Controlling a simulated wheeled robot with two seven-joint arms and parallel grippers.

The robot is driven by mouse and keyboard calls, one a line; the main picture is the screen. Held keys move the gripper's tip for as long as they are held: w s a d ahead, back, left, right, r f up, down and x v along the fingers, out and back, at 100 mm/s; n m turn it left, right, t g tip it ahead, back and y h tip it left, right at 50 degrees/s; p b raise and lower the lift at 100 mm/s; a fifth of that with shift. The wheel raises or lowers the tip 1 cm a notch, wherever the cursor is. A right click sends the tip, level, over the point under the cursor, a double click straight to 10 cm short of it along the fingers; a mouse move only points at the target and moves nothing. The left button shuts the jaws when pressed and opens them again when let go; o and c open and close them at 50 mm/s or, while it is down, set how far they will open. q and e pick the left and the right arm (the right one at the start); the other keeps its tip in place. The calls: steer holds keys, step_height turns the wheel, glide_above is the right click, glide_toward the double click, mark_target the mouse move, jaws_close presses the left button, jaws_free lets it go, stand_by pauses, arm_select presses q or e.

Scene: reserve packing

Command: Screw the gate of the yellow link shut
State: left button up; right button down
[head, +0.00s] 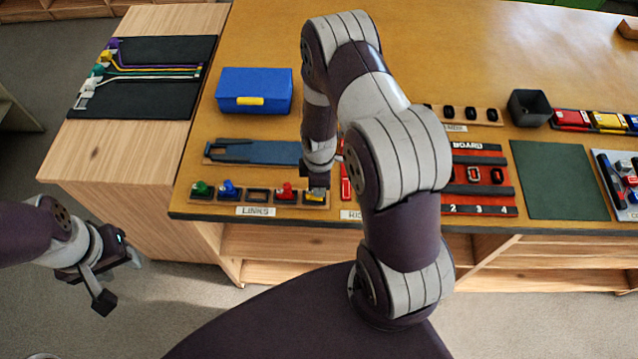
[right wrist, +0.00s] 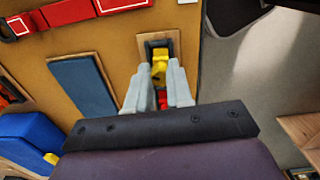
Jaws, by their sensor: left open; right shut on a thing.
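The yellow link (head: 316,197) sits in the rightmost slot of the wooden LINKS rack (head: 270,203) on the table. My right gripper (head: 317,186) is over it. In the right wrist view the yellow link (right wrist: 159,60) stands in a dark slot, and the fingertips of my right gripper (right wrist: 160,72) are shut on its yellow part. I cannot tell how its gate stands. My left gripper (head: 110,278) is open and empty, off the table's front edge at the lower left.
The same rack holds a red link (head: 285,191), a blue link (head: 227,188) and a green link (head: 200,188). My right arm hides the table's middle.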

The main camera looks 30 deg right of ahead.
steer(key=m, duration=0.4)
steer(key=shift+b, duration=0.4)
steer(key=m, duration=0.4)
steer(key=shift+s+a, duration=0.1)
steer(key=m+b, duration=0.1)
steer(key=m, duration=0.3)
steer(key=shift+a+m, duration=0.1)
steer(key=shift+m, duration=0.2)
steer(key=m, duration=0.3)
steer(key=shift+a+m, duration=0.1)
steer(key=shift+m, duration=0.3)
steer(key=m+b, duration=0.1)
steer(key=m, duration=0.6)
steer(key=shift+a, duration=0.1)
steer(key=m, duration=0.3)
steer(key=shift+m, duration=0.4)
steer(key=shift+w+m, duration=0.25)
steer(key=shift+m, duration=1.55)
